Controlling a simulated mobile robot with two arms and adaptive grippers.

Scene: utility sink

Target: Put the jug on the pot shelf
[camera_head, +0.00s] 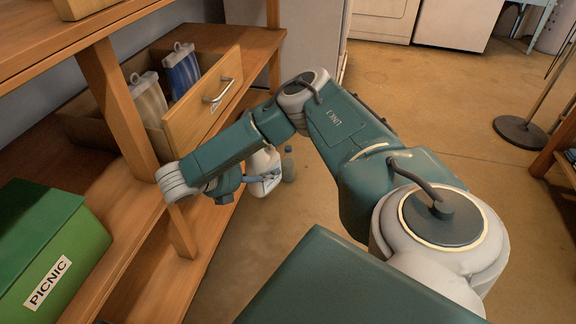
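A white container (262,161), perhaps the jug, shows behind my forearm, beside the shelf unit; the arm hides part of it, and I cannot tell whether it is held. My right arm reaches from the lower right across to the shelf unit. Its wrist is over the front of the shelves. A thin blue-grey part crosses the white container just right of the wrist; I cannot tell whether it belongs to my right gripper. The gripper's fingers cannot be made out. My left gripper is out of view. The wooden shelf unit (120,110) stands at the left; which level is the pot shelf is unclear.
A grey bottle (288,164) stands on the floor near the white container. An open wooden drawer (203,100) holds two bags and juts from the shelf unit. A green PICNIC box (40,250) sits on a lower shelf. The floor (430,110) beyond my arm is mostly clear.

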